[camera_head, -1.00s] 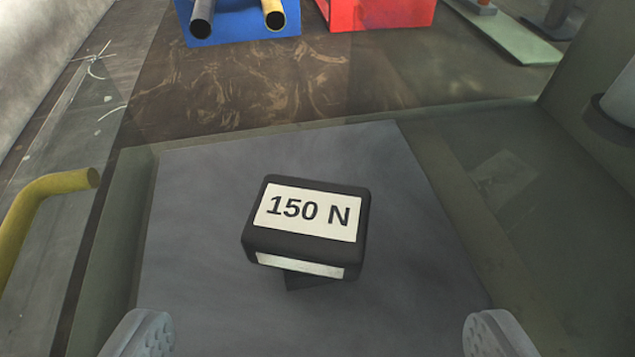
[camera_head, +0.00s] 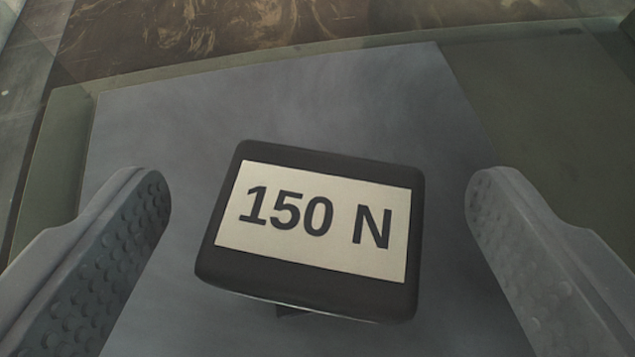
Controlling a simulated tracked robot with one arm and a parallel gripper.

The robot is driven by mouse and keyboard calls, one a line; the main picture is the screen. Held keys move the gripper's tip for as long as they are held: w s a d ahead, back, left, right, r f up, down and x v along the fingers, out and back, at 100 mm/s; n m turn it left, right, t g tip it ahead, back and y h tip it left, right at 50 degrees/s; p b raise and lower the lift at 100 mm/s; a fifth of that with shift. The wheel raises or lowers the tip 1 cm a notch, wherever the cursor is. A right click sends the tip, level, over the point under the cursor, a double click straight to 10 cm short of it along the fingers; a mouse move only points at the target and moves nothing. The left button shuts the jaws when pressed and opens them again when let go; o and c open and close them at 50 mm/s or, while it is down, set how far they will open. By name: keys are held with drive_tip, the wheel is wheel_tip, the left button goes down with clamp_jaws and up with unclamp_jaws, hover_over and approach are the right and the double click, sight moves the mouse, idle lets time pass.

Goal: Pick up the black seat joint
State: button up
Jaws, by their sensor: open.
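The black seat joint (camera_head: 312,281) is a block with rounded edges and a pale label reading "150 N" on top. It sits in the middle of the head camera view, turned slightly, above a grey surface (camera_head: 300,100). A small dark part shows under its near edge; the rest of its underside is hidden. My gripper (camera_head: 320,200) is open, with one studded grey finger on each side of the block. There is a gap between each finger and the block, and neither finger touches it.
The grey surface lies in a greenish frame or tray (camera_head: 560,110) whose rim runs along the left and the far side. Beyond the far rim is a brown, scuffed floor (camera_head: 200,25). The grey surface around the block is clear.

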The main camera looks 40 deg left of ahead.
drive_tip(key=c, duration=1.2)
drive_tip(key=shift+r, duration=0.1)
drive_tip(key=shift+c, duration=0.2)
